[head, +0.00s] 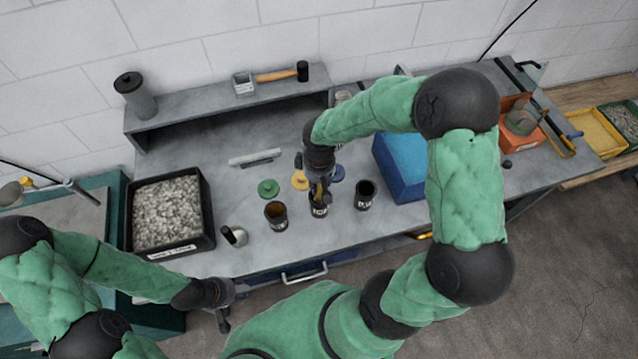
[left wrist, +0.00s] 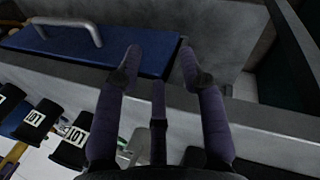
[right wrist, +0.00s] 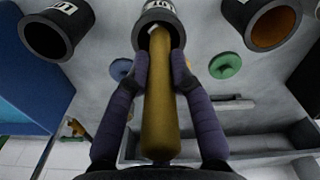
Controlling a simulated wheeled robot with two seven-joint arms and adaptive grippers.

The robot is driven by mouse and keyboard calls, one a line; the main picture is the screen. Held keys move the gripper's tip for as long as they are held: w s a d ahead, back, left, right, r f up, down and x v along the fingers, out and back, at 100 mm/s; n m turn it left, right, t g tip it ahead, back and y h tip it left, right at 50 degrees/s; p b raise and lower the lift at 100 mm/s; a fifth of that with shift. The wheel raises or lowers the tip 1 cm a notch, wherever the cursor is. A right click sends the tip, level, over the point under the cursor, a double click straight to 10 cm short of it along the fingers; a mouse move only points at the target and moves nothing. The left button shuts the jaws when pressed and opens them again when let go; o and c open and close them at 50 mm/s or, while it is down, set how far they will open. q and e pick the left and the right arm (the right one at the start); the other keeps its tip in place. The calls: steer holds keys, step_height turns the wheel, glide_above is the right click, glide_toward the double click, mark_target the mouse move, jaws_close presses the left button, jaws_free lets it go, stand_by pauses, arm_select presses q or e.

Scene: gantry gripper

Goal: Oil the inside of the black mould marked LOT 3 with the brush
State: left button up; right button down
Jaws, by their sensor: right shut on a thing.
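Three black moulds with white LOT labels stand on the bench: a left one with an orange-brown inside (head: 276,216), a middle one (head: 319,209) and a dark right one (head: 364,197). I cannot read their numbers. My right gripper (head: 319,186) is shut on the brush, whose yellow-brown handle (right wrist: 162,105) shows in the right wrist view. The brush's far end is in the mouth of the middle mould (right wrist: 158,12); its bristles are hidden. My left gripper (head: 226,318) is empty, its fingers apart in the left wrist view (left wrist: 162,62), near the bench's front edge.
Green (head: 268,188), yellow (head: 300,180) and blue (head: 338,172) discs lie behind the moulds. A metal cup (head: 233,236) and a black gravel tray (head: 209,205) are left. A blue box (head: 386,166) stands right. A shelf (head: 215,112) runs behind.

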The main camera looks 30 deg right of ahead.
steer(key=shift+s+a+r, duration=0.1)
steer(key=shift+r, duration=0.5)
steer(key=shift+r+p, duration=0.1)
steer(key=shift+p, duration=0.25)
steer(key=shift+r+p, duration=2.75)
steer(key=shift+r, duration=1.15)
